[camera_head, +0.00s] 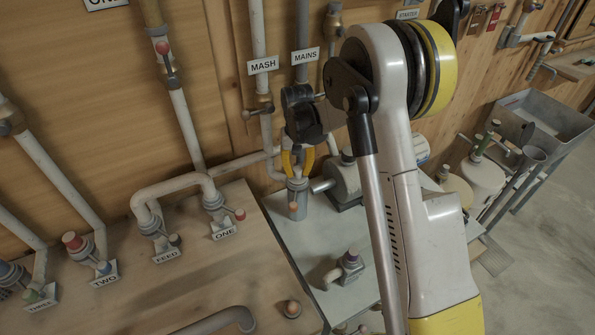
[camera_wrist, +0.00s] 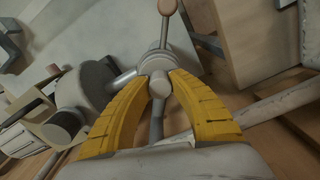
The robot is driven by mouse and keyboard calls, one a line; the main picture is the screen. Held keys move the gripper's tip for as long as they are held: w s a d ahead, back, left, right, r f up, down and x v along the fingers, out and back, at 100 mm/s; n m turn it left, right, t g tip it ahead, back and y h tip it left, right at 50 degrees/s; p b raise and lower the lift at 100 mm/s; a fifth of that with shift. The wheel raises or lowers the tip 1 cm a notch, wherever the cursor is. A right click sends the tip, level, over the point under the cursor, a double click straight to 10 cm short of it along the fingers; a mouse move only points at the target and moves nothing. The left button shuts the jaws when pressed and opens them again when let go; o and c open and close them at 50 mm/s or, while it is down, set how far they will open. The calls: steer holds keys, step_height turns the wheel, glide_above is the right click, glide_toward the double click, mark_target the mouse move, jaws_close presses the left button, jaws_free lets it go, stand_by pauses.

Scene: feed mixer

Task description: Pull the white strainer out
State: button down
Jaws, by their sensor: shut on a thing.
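My gripper (camera_head: 298,172) reaches down in the head view to a grey upright pipe fitting (camera_head: 298,200) below the MAINS sign. Its yellow fingers also show in the wrist view (camera_wrist: 160,78), curved in and shut on a pale, round-ended piece (camera_wrist: 159,90), which looks like the top of the white strainer. This piece is in line with the fitting's round collar (camera_wrist: 156,62). The strainer's lower part is hidden, so I cannot tell how deep it sits. A lever with a brown knob (camera_wrist: 167,7) sticks out of the fitting.
A grey pump-like body (camera_head: 347,180) stands close to the right of the fitting. The MASH pipe (camera_head: 259,45) runs close on the left. A wooden bench with labelled valves, such as ONE (camera_head: 223,228), is at lower left.

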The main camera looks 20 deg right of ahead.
steer(key=shift+r+p, duration=0.35)
steer(key=shift+r, duration=0.45)
steer(key=shift+r, duration=0.2)
steer(key=shift+r+p, duration=1.4)
steer(key=shift+r, duration=1.05)
